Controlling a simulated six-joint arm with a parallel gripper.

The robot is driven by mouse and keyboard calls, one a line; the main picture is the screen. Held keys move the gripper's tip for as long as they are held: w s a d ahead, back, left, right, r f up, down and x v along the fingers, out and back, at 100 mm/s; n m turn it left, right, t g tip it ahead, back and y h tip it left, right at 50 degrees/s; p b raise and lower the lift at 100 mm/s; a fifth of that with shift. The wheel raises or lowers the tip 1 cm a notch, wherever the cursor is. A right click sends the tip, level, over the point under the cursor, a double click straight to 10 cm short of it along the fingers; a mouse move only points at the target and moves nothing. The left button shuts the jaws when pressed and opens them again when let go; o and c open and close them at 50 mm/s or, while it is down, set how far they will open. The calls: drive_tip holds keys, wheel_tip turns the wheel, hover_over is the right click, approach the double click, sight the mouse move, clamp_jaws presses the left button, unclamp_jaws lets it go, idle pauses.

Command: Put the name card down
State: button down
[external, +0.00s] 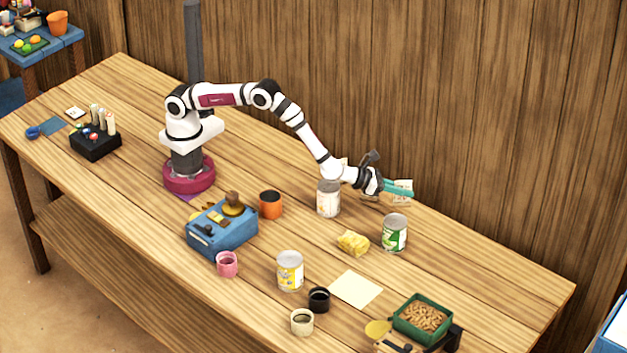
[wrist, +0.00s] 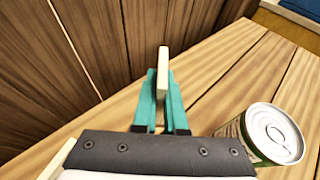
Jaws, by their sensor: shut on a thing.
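The name card (external: 403,184) is a small pale card at the end of my arm, near the back wall. My gripper (external: 398,188) has teal fingers and is shut on it. In the wrist view, the cream card (wrist: 163,58) shows nearly edge-on between the teal fingertips (wrist: 161,90), sticking out past them. The card's face is too small to read, and fingers hide part of it. I cannot tell whether its lower edge touches the table.
A green-labelled can (external: 394,232) stands close in front of my gripper; a can top (wrist: 275,133) shows at right in the wrist view. Another can (external: 328,200) stands under my wrist. A yellow crumpled thing (external: 353,243) lies nearby. The table right of the gripper (external: 475,255) is clear.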

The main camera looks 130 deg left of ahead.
sight(400, 201)
drive_tip(key=f, duration=0.4)
drive_tip(key=shift+a+f, duration=0.15)
drive_tip(key=shift+a, duration=0.05)
drive_tip(key=shift+f, duration=0.1)
drive_tip(key=c, duration=1)
unclamp_jaws()
